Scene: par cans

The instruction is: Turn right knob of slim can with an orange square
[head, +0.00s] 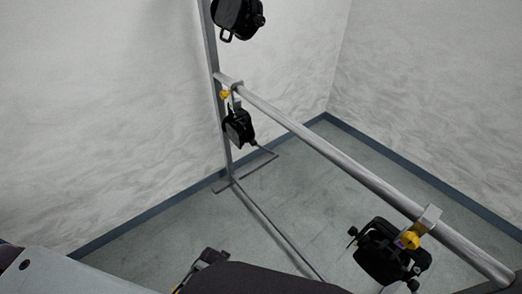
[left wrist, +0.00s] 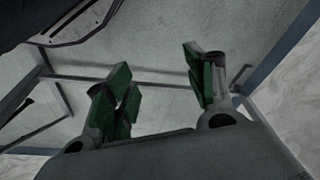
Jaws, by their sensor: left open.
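Black par cans hang from a metal stand in the head view. I cannot make out for certain which one bears an orange square. My left gripper (left wrist: 160,88) is open and empty in the left wrist view, its green-padded fingers apart. No can shows between them. My right gripper is not in view.
A third can (head: 238,18) is at the top of the upright post (head: 212,50). The horizontal bar (head: 320,145) slants down to the right. The stand's foot bars lie on the grey floor (head: 170,240). Pale walls close the corner behind.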

